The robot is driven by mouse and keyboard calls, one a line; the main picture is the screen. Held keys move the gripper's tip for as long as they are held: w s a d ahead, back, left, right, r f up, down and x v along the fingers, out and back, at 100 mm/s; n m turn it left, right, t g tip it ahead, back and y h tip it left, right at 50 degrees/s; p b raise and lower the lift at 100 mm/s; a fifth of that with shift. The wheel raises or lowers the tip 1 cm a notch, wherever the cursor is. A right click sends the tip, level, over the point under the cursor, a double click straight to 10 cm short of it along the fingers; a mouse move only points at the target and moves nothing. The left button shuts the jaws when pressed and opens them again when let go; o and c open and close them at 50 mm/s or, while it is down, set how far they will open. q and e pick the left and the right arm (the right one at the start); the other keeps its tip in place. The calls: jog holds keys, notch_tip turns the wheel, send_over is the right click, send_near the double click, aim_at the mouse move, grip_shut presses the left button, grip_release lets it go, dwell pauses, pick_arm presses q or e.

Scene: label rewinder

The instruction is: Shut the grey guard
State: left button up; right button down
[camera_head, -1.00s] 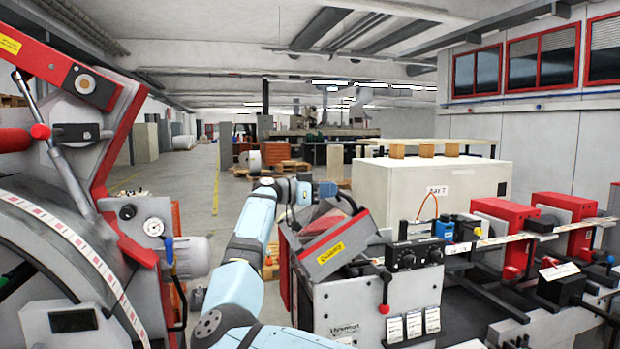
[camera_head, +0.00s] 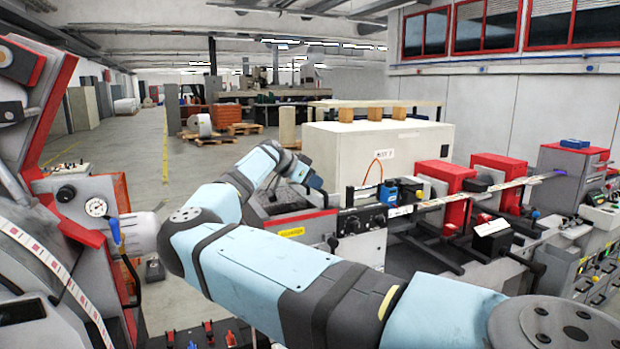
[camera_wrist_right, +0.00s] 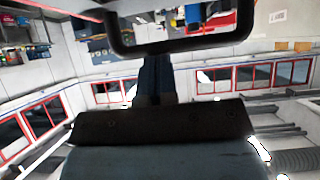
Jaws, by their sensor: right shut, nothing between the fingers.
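The grey guard (camera_head: 302,230) shows in the head view on the label machine, behind my right forearm. Its yellow label and red edge are almost level, so it looks lowered; my arm hides part of it, and I cannot tell if it is fully down. My right gripper (camera_head: 315,182) is small and partly hidden beyond my forearm, above the back of the guard area. It is shut and empty. In the right wrist view the dark blue fingers (camera_wrist_right: 153,75) are together, below a black bar (camera_wrist_right: 185,48) whose owner I cannot tell. My left gripper is out of view.
A large pale cabinet (camera_head: 375,150) stands behind the machine. Red units (camera_head: 445,178) line the label web to the right. A big reel machine (camera_head: 45,215) fills the left side. An open floor aisle (camera_head: 150,175) runs between them.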

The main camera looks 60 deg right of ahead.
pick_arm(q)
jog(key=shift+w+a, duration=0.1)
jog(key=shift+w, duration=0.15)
pick_arm(e)
jog(key=shift+s+f, duration=0.1)
jog(key=shift+f, duration=0.1)
jog(key=shift+r, duration=0.2)
pick_arm(q)
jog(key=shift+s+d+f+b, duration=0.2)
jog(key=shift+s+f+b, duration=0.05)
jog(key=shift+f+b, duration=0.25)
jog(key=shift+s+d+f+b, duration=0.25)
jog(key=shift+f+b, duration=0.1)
jog(key=shift+b, duration=0.15)
pick_arm(e)
jog(key=d+r+v, duration=0.1)
jog(key=r+v, duration=0.1)
jog(key=v, duration=1.1)
jog(key=shift+s+d, duration=0.2)
jog(key=shift+s, duration=0.1)
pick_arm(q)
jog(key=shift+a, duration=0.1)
pick_arm(e)
jog(key=shift+w, duration=0.1)
